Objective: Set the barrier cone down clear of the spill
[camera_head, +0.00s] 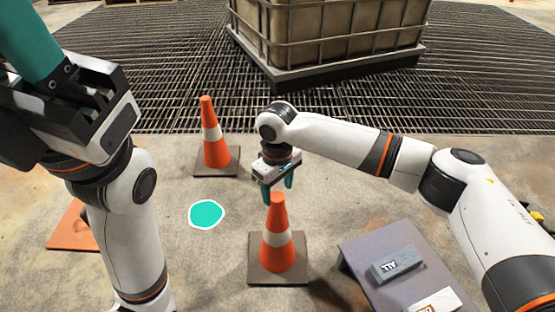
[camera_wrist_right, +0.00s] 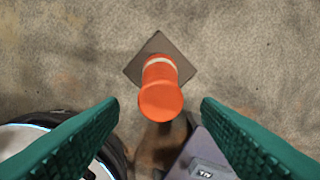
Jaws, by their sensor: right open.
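An orange cone with a white band (camera_head: 278,255) stands upright on a square brown base, right of and nearer than the spill. The spill is a flat teal patch with a white rim (camera_head: 206,213); the cone's base is apart from it. A second, similar cone (camera_head: 213,150) stands upright behind the spill. My right gripper (camera_head: 277,189) is open just above and behind the near cone's tip. In the right wrist view this cone (camera_wrist_right: 161,100) shows from above between the spread fingers, with clearance on both sides. My left gripper (camera_head: 30,50) is raised at upper left, its fingertips cut off.
A purple-grey slanted board (camera_head: 365,245) with a grey labelled block (camera_head: 397,264) and a white labelled piece (camera_head: 436,302) stands right of the near cone. A caged tank (camera_head: 325,35) stands on a grated floor behind. An orange mat (camera_head: 70,230) lies at left, partly hidden.

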